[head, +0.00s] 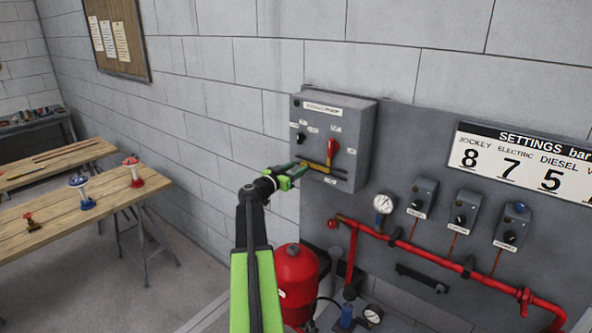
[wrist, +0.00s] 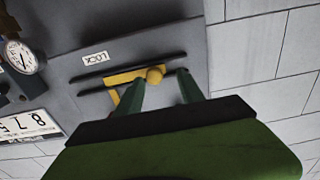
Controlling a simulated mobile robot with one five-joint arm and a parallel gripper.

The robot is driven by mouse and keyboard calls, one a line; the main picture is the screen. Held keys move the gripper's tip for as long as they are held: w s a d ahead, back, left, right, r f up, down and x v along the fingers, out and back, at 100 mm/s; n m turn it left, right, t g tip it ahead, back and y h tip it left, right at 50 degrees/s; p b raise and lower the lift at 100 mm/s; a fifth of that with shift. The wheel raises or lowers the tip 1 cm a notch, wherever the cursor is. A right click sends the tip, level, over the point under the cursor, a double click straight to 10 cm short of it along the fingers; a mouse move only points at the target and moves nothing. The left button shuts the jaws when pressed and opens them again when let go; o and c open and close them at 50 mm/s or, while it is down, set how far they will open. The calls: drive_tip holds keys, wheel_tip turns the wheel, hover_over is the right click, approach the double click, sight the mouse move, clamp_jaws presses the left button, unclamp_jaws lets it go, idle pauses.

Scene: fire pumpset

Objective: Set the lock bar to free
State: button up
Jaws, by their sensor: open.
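The yellow lock bar (head: 318,167) is on the front of the grey controller box (head: 360,125), low down, below the red handle (head: 332,150). A label (wrist: 95,58) reading LOCK is beside the rail. My gripper (head: 303,168) is open at the box's lower left.
Below the box are a pressure gauge (head: 383,203), red pipework (head: 430,254) and a red tank (head: 296,275). Several small switch boxes (head: 465,208) and a settings sign (head: 522,165) are on the right. A wooden bench (head: 75,215) stands left. The floor between is free.

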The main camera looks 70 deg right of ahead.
drive_tip(key=v, duration=1.6)
drive_tip(key=shift+a, duration=0.2)
